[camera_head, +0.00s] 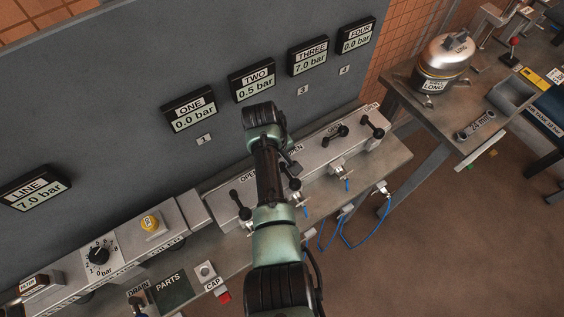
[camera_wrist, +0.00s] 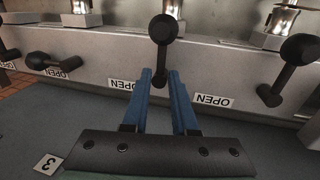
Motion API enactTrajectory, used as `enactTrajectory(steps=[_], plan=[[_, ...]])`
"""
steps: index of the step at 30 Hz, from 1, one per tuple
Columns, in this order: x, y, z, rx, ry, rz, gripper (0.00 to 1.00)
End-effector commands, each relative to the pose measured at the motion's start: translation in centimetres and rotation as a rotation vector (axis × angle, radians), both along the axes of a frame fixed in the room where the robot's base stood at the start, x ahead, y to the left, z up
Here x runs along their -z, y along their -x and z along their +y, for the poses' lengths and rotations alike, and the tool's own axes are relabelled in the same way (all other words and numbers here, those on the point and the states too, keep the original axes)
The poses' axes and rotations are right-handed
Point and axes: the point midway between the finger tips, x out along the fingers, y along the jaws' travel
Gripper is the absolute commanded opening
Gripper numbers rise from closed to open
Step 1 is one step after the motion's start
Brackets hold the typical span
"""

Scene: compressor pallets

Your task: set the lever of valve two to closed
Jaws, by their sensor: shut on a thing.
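The black lever of valve two (camera_wrist: 163,29) stands in the middle of the wrist view, its lower end between the blue fingers of my gripper (camera_wrist: 162,78). My gripper is shut on it. In the head view, part of a black lever (camera_head: 294,184) shows beside my arm, which hides most of valve two and the fingers. The display for valve two (camera_head: 252,80) reads 0.5 bar. OPEN labels (camera_wrist: 212,100) sit on the panel at both sides of the lever, upside down in the wrist view.
A neighbouring lever (camera_wrist: 54,65) lies sideways at left in the wrist view; another (camera_wrist: 290,70) slants at right. The head view shows valve one's lever (camera_head: 241,205) and valve three's lever (camera_head: 335,134) nearby. A side table (camera_head: 405,100) with a metal tank (camera_head: 444,62) stands at right.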

Motion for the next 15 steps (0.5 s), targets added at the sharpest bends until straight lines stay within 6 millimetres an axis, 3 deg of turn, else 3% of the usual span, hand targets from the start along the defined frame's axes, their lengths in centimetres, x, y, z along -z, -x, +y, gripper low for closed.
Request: enactTrajectory(steps=[3,4,6,15], plan=[[0.2,0.25,-0.01,-0.001,0.001,0.008,0.0],[0.2,0.24,-0.01,-0.001,0.0,0.007,0.32],[0.18,0.21,0.0,-0.002,0.001,0.006,0.43],[0.0,0.07,0.03,-0.003,0.0,0.002,0.43]])
